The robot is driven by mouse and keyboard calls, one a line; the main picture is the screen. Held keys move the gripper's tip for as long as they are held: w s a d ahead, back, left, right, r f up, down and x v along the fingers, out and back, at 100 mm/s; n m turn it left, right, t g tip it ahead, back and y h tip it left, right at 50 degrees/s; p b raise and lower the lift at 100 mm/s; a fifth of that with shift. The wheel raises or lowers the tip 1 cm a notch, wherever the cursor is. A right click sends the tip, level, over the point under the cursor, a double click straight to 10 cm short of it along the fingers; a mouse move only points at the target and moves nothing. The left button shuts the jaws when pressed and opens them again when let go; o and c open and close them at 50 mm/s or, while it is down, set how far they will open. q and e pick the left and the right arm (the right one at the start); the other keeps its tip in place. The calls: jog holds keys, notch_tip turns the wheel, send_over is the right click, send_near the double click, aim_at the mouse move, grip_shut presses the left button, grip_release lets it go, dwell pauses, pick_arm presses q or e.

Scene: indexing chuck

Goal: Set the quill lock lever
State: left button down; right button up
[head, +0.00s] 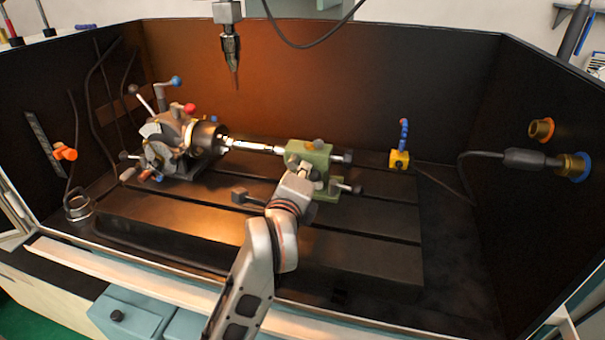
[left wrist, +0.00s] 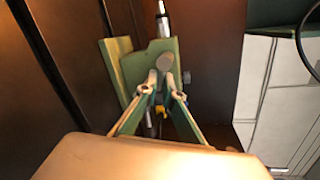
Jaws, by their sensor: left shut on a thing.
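The green tailstock (head: 322,158) stands on the slotted table, with a bright workpiece (head: 258,146) running from it to the chuck (head: 205,138) at left. My left gripper (head: 303,168) is at the tailstock's front face, and the arm hides part of that face. In the left wrist view the fingertips (left wrist: 164,78) close around a rounded grey knob, which I take to be the end of the quill lock lever (left wrist: 165,62). The green body (left wrist: 130,72) lies just behind it. The lever's shaft and its angle are hidden. My right gripper is not in view.
Dark handles (head: 345,187) stick out at the tailstock's right side. A black block-ended handle (head: 240,195) lies left of my arm. A spindle with a pointed tool (head: 230,50) hangs above. A yellow block with a blue hose (head: 399,158) stands at right. The table's front is clear.

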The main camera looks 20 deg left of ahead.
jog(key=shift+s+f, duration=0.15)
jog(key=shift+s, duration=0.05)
pick_arm(q)
jog(key=c, duration=2.2)
grip_release()
jog(key=s, duration=0.4)
jog(key=s+r, duration=0.1)
jog(key=s, duration=0.3)
jog(key=s+d+r, duration=0.1)
jog(key=s, duration=0.2)
jog(key=shift+s+r, duration=0.1)
jog(key=shift+s, duration=0.3)
